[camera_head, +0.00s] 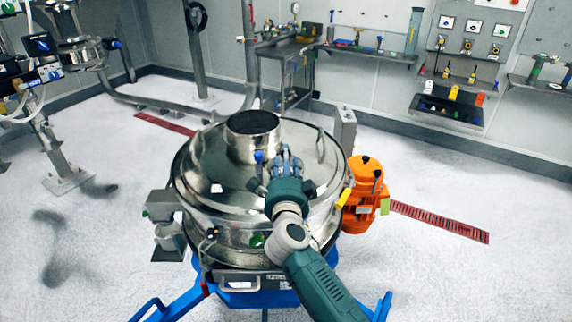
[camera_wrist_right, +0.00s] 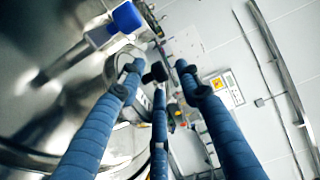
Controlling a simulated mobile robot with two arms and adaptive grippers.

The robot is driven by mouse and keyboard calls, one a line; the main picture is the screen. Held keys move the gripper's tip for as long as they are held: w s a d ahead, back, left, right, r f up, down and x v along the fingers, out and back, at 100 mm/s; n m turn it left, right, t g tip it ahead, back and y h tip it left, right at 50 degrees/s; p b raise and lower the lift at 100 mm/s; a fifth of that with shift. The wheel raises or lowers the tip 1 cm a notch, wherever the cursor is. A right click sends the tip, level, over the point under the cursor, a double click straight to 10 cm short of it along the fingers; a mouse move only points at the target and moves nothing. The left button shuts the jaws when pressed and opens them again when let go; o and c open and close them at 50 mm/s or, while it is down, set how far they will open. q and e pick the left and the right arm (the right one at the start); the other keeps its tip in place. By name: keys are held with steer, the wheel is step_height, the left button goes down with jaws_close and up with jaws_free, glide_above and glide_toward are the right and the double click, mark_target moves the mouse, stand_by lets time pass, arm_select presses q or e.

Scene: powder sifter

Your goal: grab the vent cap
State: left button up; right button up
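The round metal powder sifter (camera_head: 205,190) stands on a blue frame in the head view. A small blue cap (camera_head: 258,156) stands on its lid, and I take it to be the vent cap. My right gripper (camera_head: 285,160) is over the lid, just right of the blue cap and apart from it in the picture. In the right wrist view the blue cap (camera_wrist_right: 126,17) sits on a metal stem at the upper left, outside the fingers. The right gripper's fingers (camera_wrist_right: 158,76) are spread with nothing between them. My left gripper is not in view.
The sifter's wide neck (camera_head: 252,123) rises from the lid beyond the gripper. An orange motor (camera_head: 364,195) is on the sifter's right side. A workbench (camera_head: 285,48) and wall shelves (camera_head: 370,50) stand at the back. The floor on both sides is mostly clear.

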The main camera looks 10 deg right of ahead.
steer(key=shift+s+r, duration=0.1)
steer(key=shift+s, duration=0.05)
jaws_close()
